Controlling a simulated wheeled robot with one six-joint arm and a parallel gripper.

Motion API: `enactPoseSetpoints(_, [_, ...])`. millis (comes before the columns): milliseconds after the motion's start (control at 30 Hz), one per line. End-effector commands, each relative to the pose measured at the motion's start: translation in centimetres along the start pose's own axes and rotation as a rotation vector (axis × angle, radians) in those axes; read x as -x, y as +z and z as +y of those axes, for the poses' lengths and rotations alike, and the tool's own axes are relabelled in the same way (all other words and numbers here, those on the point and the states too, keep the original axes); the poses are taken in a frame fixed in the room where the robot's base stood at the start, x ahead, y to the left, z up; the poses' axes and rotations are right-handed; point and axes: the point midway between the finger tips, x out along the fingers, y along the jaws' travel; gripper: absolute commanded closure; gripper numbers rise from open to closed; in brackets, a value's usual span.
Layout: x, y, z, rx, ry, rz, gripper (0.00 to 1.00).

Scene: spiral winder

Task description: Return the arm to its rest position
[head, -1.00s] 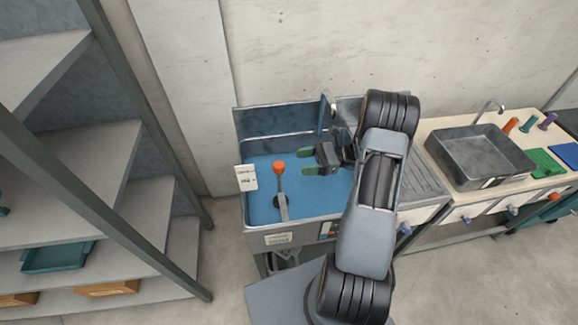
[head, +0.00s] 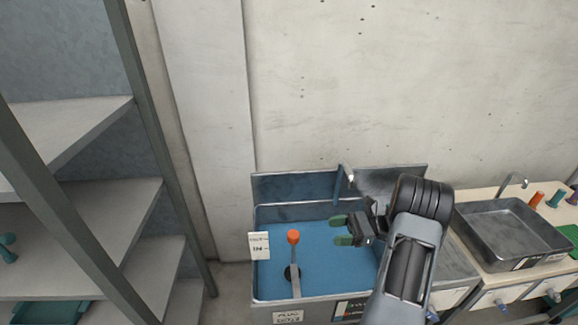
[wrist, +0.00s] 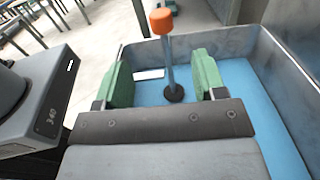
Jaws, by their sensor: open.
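My gripper (head: 342,230) is open, with green fingertips apart and nothing between them. It is above the blue-floored sink basin (head: 330,262), at the right of an upright lever with an orange knob (head: 293,237). In the wrist view my gripper (wrist: 160,82) faces the lever, whose orange knob (wrist: 162,20) and dark round base show beyond the fingertips. The lever is apart from the fingers. My arm reaches in from the lower right in the head view; its lower part is out of the picture.
A grey shelf unit (head: 100,200) stands at the left. A faucet (head: 343,180) rises at the basin's back edge. A second, metal sink (head: 510,232) with pegs beside it is at the right. A concrete wall (head: 400,90) is behind. A white label card (head: 259,246) is at the basin's left.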

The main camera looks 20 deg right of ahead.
Motion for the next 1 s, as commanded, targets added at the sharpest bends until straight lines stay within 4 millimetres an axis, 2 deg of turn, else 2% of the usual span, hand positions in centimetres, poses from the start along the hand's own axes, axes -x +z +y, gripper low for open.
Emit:
enactPoseSetpoints(100, [0.0,-0.2,-0.1,0.022,-0.005,0.012,0.36])
enactPoseSetpoints(200, [-0.1,-1.8,0.3,0.05,0.006,0.089,0.36])
enactPoseSetpoints(300, [-0.4,-4.3,2.5,0.066,0.067,0.213,0.36])
enactPoseSetpoints(433, [-1.2,-4.4,5.5,0.195,0.241,0.457,0.36])
enactPoseSetpoints(567, [-2.0,-3.0,7.7,0.365,0.434,0.665,0.36])
enactPoseSetpoints(667, [-2.6,-1.3,9.1,0.532,0.598,0.823,0.36])
enactPoseSetpoints(800, [-3.6,1.9,10.6,0.809,0.829,1.029,0.36])
enactPoseSetpoints(1000, [-5.6,6.6,12.4,1.188,1.064,1.243,0.36])
